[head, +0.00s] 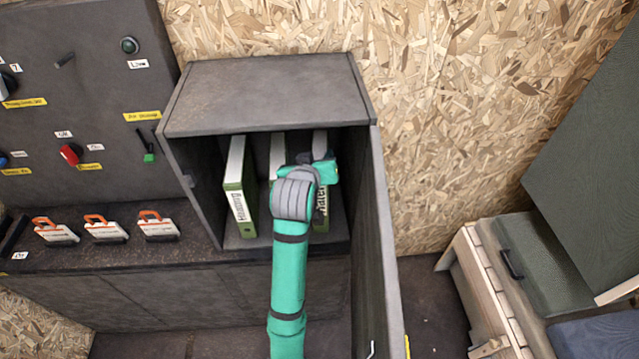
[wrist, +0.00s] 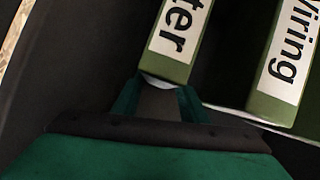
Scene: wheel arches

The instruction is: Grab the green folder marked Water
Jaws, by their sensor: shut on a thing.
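The green Water folder (head: 321,208) stands on the right side of the open cabinet in the head view, partly hidden by my arm. In the wrist view, the Water folder (wrist: 172,62) shows a white label with the letters "ter" and a green lower edge. My gripper (wrist: 160,95) is shut on this lower edge, with one finger on each side. In the head view, my gripper (head: 322,172) is inside the cabinet front, and its fingers are hard to make out.
A folder marked Wiring (wrist: 285,65) stands beside it. Another green folder (head: 239,190) stands at the cabinet's left. The cabinet (head: 265,95) has side walls, a top and an open door (head: 372,250) on the right. Orange-handled items (head: 105,228) sit on the counter to the left.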

